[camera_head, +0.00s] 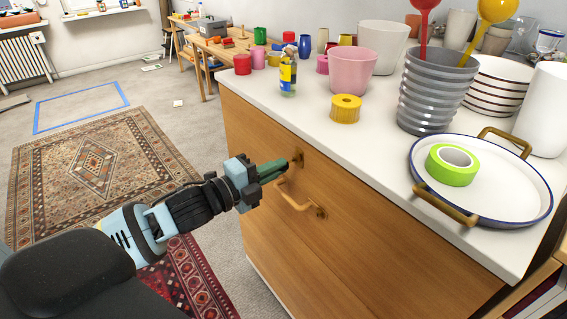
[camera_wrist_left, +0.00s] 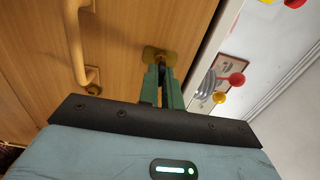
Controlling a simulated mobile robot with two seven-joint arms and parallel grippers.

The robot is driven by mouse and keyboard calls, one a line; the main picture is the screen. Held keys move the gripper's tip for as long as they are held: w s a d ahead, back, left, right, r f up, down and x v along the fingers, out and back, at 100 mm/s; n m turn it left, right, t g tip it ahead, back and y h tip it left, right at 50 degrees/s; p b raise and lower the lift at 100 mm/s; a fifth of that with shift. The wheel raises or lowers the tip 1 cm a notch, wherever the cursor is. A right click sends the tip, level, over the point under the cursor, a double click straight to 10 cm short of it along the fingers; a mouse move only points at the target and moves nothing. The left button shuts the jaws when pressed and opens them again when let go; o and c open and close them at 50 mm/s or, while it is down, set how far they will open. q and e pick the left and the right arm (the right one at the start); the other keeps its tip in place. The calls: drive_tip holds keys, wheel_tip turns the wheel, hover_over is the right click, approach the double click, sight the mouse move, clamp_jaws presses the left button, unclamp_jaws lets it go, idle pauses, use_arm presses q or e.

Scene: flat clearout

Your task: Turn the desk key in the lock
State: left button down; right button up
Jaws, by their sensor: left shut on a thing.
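The lock's brass plate (camera_head: 297,159) is on the wooden front of the cabinet (camera_head: 350,225), near its top left corner, above a curved handle (camera_head: 297,203). In the left wrist view the plate (camera_wrist_left: 156,54) is straight ahead of the fingertips. My left gripper (camera_head: 283,166) reaches in from the left with its green fingers at the lock. It also shows in the left wrist view (camera_wrist_left: 162,72), shut on the key, which is mostly hidden between the fingers. How far the key sits in the lock cannot be told. My right gripper is not in view.
The handle is close below the gripper. Floor at left is open.

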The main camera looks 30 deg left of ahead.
use_arm(q)
drive_tip(key=c, duration=1.5)
unclamp_jaws()
drive_tip(key=v, duration=0.7)
drive_tip(key=shift+s, duration=0.4)
drive_tip(key=shift+a, duration=0.15)
